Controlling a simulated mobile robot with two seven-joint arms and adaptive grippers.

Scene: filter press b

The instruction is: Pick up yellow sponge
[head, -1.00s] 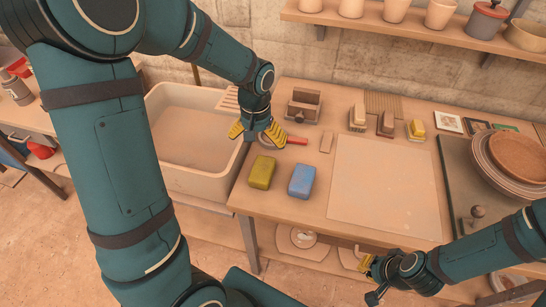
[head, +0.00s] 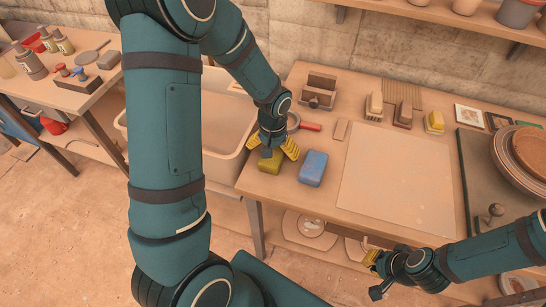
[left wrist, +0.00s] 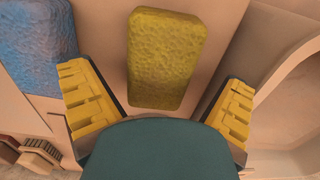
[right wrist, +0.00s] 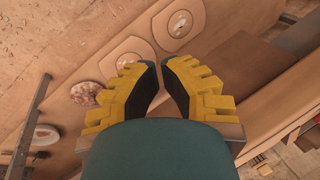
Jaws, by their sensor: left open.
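The yellow sponge (head: 270,167) lies on the worktable near its left front corner. In the head view it is partly hidden by my left gripper (head: 275,150), which is above it. In the left wrist view the yellow sponge (left wrist: 165,58) lies between the two spread yellow fingers of my left gripper (left wrist: 158,105), with gaps on both sides. My left gripper is open and not touching it as far as I can see. My right gripper (right wrist: 165,85) is low at the table's front edge, empty, with its fingertips close together but apart.
A blue sponge (head: 313,168) lies just right of the yellow one; it also shows in the left wrist view (left wrist: 42,50). A red-handled tool (head: 308,127) lies behind. A sink (head: 225,125) stands left of the table. A pale board (head: 397,165) covers the table's middle.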

